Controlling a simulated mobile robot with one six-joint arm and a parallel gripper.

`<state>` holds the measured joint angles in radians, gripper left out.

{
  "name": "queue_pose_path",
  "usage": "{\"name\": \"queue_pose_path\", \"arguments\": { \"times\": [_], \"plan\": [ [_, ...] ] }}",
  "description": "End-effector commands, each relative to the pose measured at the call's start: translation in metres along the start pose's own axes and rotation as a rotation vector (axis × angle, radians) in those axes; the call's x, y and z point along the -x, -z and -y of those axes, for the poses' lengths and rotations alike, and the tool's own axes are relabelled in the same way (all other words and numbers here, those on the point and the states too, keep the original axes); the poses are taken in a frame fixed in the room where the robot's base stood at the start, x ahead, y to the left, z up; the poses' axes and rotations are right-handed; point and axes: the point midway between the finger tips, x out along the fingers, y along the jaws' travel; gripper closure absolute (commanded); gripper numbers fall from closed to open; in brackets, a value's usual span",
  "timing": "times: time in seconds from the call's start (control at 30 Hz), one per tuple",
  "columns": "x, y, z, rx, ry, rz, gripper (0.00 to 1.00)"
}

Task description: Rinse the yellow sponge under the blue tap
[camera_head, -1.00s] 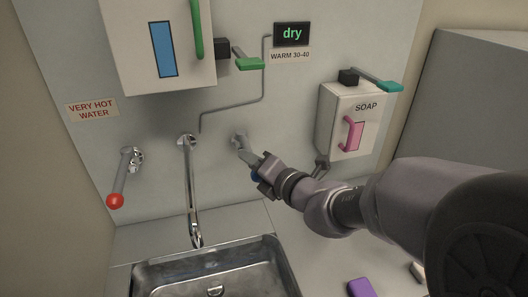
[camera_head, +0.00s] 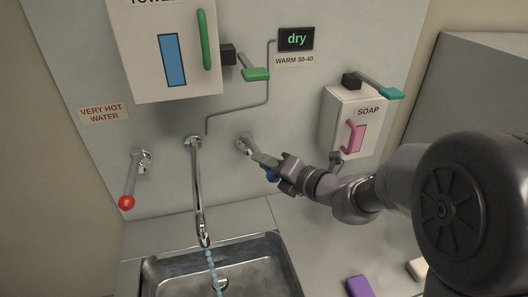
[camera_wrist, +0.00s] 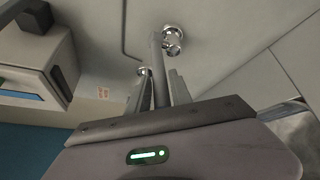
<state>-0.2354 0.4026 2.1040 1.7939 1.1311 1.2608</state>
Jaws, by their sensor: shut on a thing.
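The blue tap has a chrome mount on the back wall and a lever ending in a blue knob (camera_head: 272,175). My gripper (camera_head: 268,162) is shut on this lever, close to the knob. In the wrist view the tap's lever (camera_wrist: 157,70) runs between my two fingers, up to its chrome mount. A thin stream of water (camera_head: 212,270) falls from the chrome spout (camera_head: 197,190) into the steel sink (camera_head: 165,268). No yellow sponge shows in these frames.
A red-knobbed tap (camera_head: 127,202) hangs left of the spout under a "VERY HOT WATER" label. A soap dispenser (camera_head: 345,122) is at the right, a towel box (camera_head: 145,70) above. A purple block (camera_head: 359,286) and a pale block (camera_head: 417,268) lie on the counter.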

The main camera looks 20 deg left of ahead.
Motion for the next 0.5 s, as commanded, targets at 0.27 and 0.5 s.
{"name": "queue_pose_path", "arguments": {
  "times": [0.27, 0.5],
  "plan": [
    [-0.0005, 0.0037, 0.0034, 0.000, 0.003, -0.006, 0.67],
    [-0.0004, 0.0026, 0.0025, 0.000, 0.002, -0.003, 0.59]
  ]
}}
